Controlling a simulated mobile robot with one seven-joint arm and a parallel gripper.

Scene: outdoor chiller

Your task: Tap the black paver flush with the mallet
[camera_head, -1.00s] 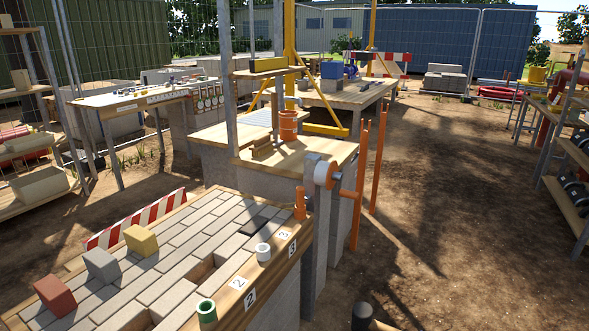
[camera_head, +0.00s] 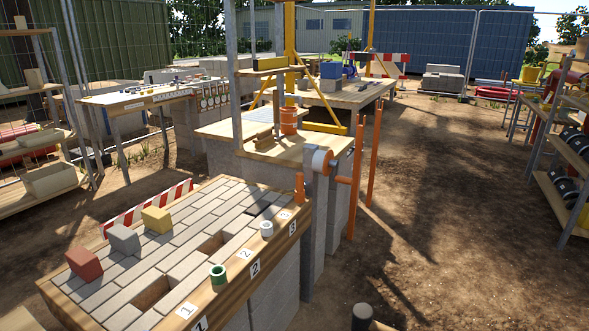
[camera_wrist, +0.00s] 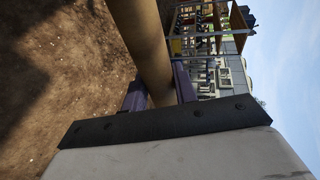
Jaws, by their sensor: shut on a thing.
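The mallet's black head (camera_head: 362,314) shows at the bottom edge of the head view, with a bit of wooden handle beside it. In the wrist view the round wooden handle (camera_wrist: 143,45) passes between the fingers of my gripper (camera_wrist: 160,90), which is shut on it. The mallet is held out over bare ground, to the right of the paved table and apart from it. The black paver (camera_head: 260,209) is a dark patch among the grey pavers near the table's far right corner, by label 3. I cannot tell how high it sits.
The paved table (camera_head: 222,291) has two open gaps. Red (camera_head: 85,263), grey (camera_head: 123,238) and yellow (camera_head: 157,219) blocks stand on its left. Green (camera_head: 218,277) and white (camera_head: 266,229) cups and an orange post (camera_head: 299,187) line its right edge. Open dirt lies right.

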